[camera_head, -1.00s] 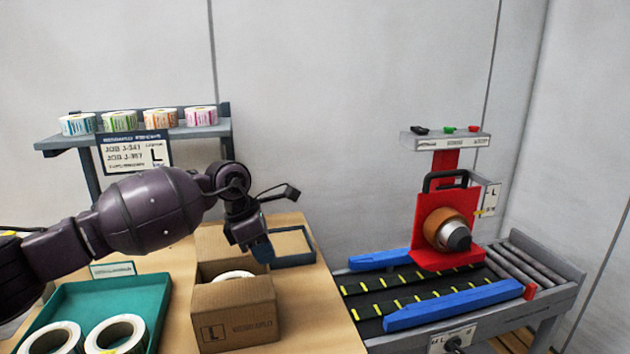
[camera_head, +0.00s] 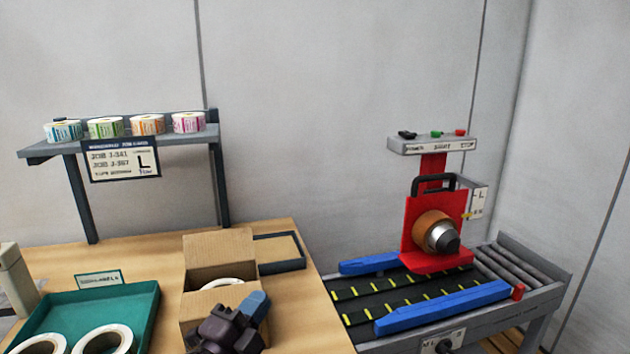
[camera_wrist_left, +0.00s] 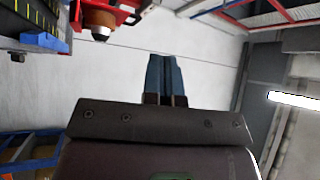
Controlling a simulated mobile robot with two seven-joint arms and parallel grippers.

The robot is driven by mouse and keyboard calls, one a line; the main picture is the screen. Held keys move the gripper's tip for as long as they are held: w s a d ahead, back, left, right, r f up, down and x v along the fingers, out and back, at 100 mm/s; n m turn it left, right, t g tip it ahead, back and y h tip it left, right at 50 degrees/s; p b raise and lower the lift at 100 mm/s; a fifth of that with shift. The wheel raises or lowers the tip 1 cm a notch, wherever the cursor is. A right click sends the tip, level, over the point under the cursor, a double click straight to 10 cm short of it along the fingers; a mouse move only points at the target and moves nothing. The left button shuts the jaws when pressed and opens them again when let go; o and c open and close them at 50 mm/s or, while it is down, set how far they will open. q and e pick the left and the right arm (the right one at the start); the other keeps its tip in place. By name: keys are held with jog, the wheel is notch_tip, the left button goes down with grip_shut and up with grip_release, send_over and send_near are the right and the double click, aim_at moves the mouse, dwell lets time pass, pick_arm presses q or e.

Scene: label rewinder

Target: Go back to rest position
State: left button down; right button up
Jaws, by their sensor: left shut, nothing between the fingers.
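My left gripper (camera_head: 256,308) is at the bottom of the head view, in front of the open cardboard box (camera_head: 222,275) and hiding part of it. In the left wrist view its two blue fingers (camera_wrist_left: 165,78) are together with nothing between them. A white label roll (camera_head: 222,284) shows inside the box. My right gripper is not in view.
A teal tray (camera_head: 146,292) with white rolls (camera_head: 104,342) is at the lower left. A shelf (camera_head: 120,142) with several label rolls stands behind it. A red rewinder (camera_head: 409,224) stands on the conveyor (camera_head: 405,292) at right. A dark-rimmed tray (camera_head: 282,268) lies behind the box.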

pick_arm(q)
jog(key=s+a+f+n+g+y, duration=0.6)
jog(key=s+a+f+n+y, duration=0.5)
jog(key=a+f+n, duration=0.3)
jog(key=s+a+f+n+g, duration=0.1)
jog(key=s+f+n+g, duration=0.15)
jog(key=s, duration=0.45)
jog(key=s+a+f+n+g, duration=0.2)
jog(key=s+g, duration=0.2)
jog(key=s, duration=0.3)
jog(key=s+a+f+n+g, duration=0.1)
jog(key=s+f+n+g, duration=0.15)
jog(key=s, duration=0.45)
jog(key=w+f+m+t+h, duration=0.1)
jog(key=w+f+t, duration=0.6)
jog(key=f, duration=0.3)
jog(key=shift+w+d+t, duration=0.15)
jog(key=shift+w+t, duration=0.05)
jog(key=shift+t, duration=0.1)
